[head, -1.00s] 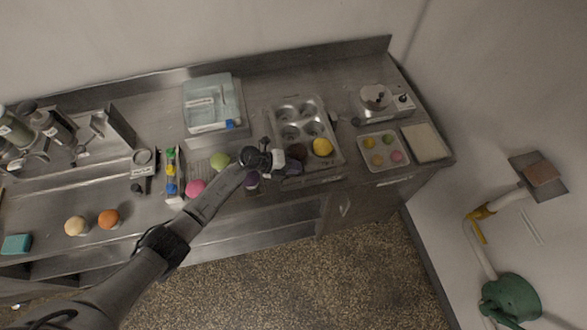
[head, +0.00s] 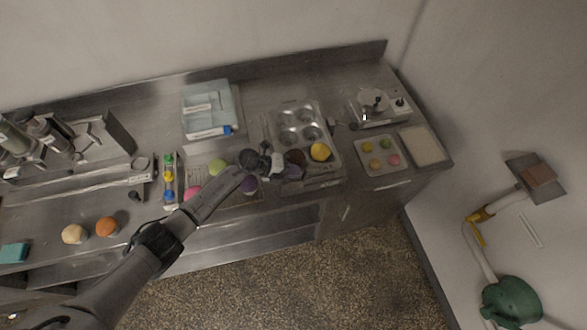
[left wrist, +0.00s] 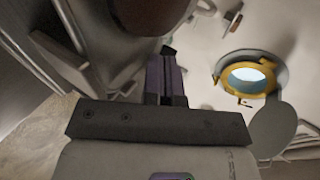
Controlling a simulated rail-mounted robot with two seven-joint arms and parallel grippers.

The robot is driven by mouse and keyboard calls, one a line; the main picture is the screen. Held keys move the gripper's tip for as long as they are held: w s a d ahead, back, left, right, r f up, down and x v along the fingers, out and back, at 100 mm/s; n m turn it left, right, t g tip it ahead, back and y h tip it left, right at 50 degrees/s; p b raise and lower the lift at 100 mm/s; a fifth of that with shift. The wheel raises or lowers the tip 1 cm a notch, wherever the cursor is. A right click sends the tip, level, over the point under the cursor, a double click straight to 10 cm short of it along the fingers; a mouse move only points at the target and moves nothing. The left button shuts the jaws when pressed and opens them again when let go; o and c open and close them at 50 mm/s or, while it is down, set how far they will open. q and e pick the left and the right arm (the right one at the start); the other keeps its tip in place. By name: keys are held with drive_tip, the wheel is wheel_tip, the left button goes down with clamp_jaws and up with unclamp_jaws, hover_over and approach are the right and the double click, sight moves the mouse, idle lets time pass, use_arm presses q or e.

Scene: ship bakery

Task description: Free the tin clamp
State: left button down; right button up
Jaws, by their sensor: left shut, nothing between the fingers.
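The metal muffin tin (head: 327,143) sits at the right part of the steel counter. Its back cups are empty; a yellow ball (head: 320,152) and a dark brown ball (head: 295,156) are in its front part. My left gripper (head: 290,171) is at the tin's front left corner, partly hiding it. In the left wrist view its purple-edged fingers (left wrist: 165,77) are shut with nothing between them, close to a blurred brown surface (left wrist: 150,14). I cannot make out the clamp clearly; a small dark piece (head: 353,126) lies right of the tin. My right gripper is not in view.
A clear bin (head: 239,112) stands behind to the left. Green (head: 217,167), pink (head: 192,193) and purple (head: 249,184) balls lie left of my gripper. A tray of small coloured balls (head: 399,166), a pale board (head: 424,146) and a scale-like device (head: 373,100) are right.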

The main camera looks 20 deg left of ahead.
use_arm(q)
drive_tip(key=shift+s+p, duration=0.3)
drive_tip(key=shift+s, duration=0.2)
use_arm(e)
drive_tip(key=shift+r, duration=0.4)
use_arm(q)
drive_tip(key=shift+a, duration=0.15)
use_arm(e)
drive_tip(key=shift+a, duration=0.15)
use_arm(q)
drive_tip(key=shift+a, duration=0.25)
drive_tip(key=a, duration=0.4)
drive_tip(key=shift+w+a+r+b, duration=0.2)
drive_tip(key=shift+a+r+b, duration=0.1)
drive_tip(key=shift+b, duration=0.1)
drive_tip(key=a+r+b, duration=0.1)
drive_tip(key=a+r, duration=0.3)
drive_tip(key=a, duration=0.3)
drive_tip(key=shift+a+r+b, duration=0.15)
drive_tip(key=shift+r+b, duration=0.1)
drive_tip(key=shift+b, duration=0.05)
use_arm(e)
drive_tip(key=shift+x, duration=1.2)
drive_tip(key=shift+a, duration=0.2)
